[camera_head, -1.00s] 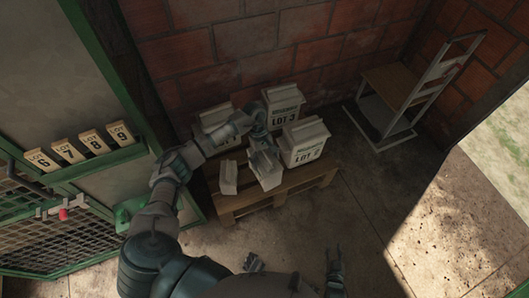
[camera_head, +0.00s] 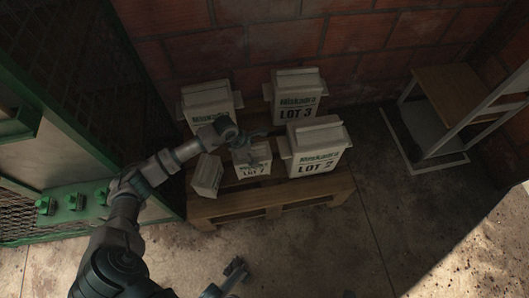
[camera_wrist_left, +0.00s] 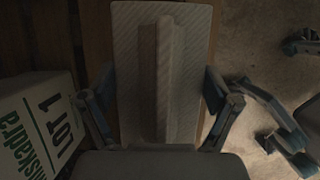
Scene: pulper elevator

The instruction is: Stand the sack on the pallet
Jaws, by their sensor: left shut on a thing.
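The sack (camera_head: 252,159) is a small pale block-shaped bag with a printed LOT label, its last character unclear. It looks upright at the pallet (camera_head: 262,204), between its neighbours; whether its base touches the boards is hard to tell. My left gripper (camera_head: 250,142) is shut on it from above. In the left wrist view, the left gripper's fingers (camera_wrist_left: 163,105) lie on both sides of the sack's ridged top (camera_wrist_left: 165,65). A jointed part of mine (camera_head: 235,273), perhaps the right gripper, shows low in the head view; its jaw state is unclear.
Sacks LOT 3 (camera_head: 297,103) and LOT 2 (camera_head: 315,158) stand on the pallet, with another sack (camera_head: 213,104) behind left and a small sack (camera_head: 206,180) at left. LOT 1 (camera_wrist_left: 38,128) is close by in the left wrist view. A scale (camera_head: 430,135) stands right.

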